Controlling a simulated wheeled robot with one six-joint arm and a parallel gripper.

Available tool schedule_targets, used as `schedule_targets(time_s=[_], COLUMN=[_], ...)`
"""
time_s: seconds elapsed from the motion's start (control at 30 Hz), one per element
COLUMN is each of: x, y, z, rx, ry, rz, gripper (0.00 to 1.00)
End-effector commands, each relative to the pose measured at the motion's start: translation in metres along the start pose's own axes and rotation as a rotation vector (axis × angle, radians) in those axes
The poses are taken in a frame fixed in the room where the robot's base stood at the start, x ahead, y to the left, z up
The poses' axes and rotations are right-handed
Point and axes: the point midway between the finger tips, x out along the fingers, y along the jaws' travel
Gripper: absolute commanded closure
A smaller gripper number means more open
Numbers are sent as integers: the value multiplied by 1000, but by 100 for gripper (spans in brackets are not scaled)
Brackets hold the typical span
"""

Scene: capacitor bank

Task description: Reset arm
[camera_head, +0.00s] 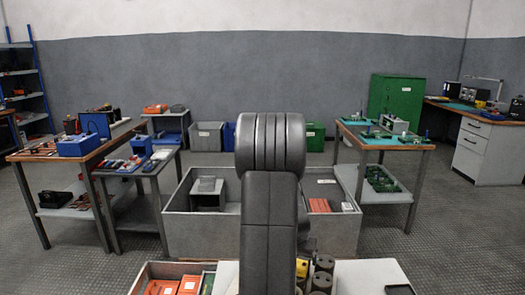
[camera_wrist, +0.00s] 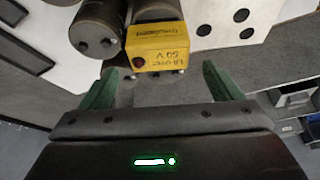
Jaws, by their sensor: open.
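My arm stands upright in the middle of the head view and hides my gripper there. In the wrist view my gripper (camera_wrist: 160,72) is open, with its two green fingers wide apart and nothing held. A yellow box marked 50 V (camera_wrist: 156,46) lies just ahead of the fingertips, with a gap to each finger. Large grey-brown cylinders, one of them at the left (camera_wrist: 98,28), stand beside and behind the box. In the head view the yellow box (camera_head: 302,268) shows partly next to the cylinders (camera_head: 321,277), right of my arm.
A pale surface (camera_head: 365,274) with a dark flat device (camera_head: 399,290) is near at right. A box of orange and green items (camera_head: 150,272) is near at left. Grey open crates (camera_head: 185,228) stand ahead. Worktables stand left (camera_head: 100,150) and right (camera_head: 400,143), with open floor (camera_head: 465,230) at right.

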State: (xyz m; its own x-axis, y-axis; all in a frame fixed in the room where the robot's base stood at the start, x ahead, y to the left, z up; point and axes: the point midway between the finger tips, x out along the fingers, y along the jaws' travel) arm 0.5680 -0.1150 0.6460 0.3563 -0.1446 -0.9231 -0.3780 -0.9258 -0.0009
Motion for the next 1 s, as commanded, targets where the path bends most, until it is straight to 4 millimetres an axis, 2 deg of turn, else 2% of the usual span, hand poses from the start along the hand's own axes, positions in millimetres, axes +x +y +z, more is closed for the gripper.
schedule_targets(time_s=[0.03,0.13,0.63,1.0], x=[-9,-15,-18,-38], y=[0,0,0,7], z=[-4,-6,-4,27], rx=[0,0,-6,-90], ry=[0,-1,-4,-54], rz=[0,0,1,8], gripper=[15,15,15,15])
